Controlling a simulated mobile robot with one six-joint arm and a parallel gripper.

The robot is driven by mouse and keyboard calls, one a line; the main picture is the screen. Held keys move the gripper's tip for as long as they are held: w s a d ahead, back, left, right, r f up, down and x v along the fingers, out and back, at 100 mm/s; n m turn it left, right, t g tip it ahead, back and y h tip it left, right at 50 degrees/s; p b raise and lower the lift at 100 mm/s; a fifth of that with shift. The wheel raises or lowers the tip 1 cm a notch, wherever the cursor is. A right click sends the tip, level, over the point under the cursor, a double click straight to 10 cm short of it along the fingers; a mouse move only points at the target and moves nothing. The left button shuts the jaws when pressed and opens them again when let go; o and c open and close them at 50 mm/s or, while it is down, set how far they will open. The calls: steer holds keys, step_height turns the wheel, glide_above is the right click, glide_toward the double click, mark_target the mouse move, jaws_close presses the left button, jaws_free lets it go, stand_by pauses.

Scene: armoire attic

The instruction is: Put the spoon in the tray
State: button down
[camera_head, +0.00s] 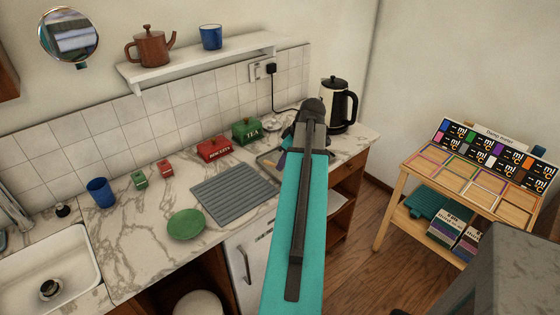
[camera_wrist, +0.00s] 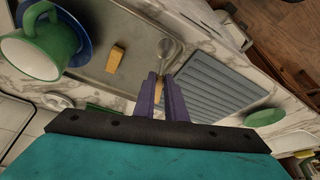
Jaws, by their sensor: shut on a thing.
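My gripper (camera_wrist: 161,80) has purple fingers, shut on the spoon (camera_wrist: 167,48). The spoon's metal bowl points away from the fingers, and a bit of its tan handle shows between them. The grey metal tray (camera_wrist: 135,30) lies below and beyond the fingers in the wrist view. The spoon appears over the tray's edge on the side of the ridged mat; its height above the tray is hard to tell. In the head view a corner of the tray (camera_head: 265,160) shows left of my arm, which hides the spoon and most of the gripper.
A small tan block (camera_wrist: 116,58) lies in the tray. A green mug (camera_wrist: 45,45) is beside it, over a blue dish. A grey ridged mat (camera_head: 238,188) borders the tray. A green plate (camera_head: 186,224), tea tin (camera_head: 247,131) and kettle (camera_head: 337,104) stand on the counter.

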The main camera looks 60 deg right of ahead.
steer(key=w+d, duration=0.1)
steer(key=w+d+p, duration=0.1)
steer(key=w+d, duration=0.1)
steer(key=shift+w+d+f, duration=0.15)
steer(key=shift+w+f, duration=0.05)
steer(key=shift+w, duration=0.05)
steer(key=shift+f, duration=0.1)
steer(key=shift+f+p, duration=0.75)
steer(key=shift+f, duration=0.95)
steer(key=shift+f, duration=0.1)
steer(key=c, duration=1.8)
jaws_free()
steer(key=shift+r, duration=0.25)
steer(key=b+v, duration=0.2)
steer(key=v, duration=0.9)
steer(key=shift+s+r, duration=0.15)
steer(key=shift+r, duration=0.25)
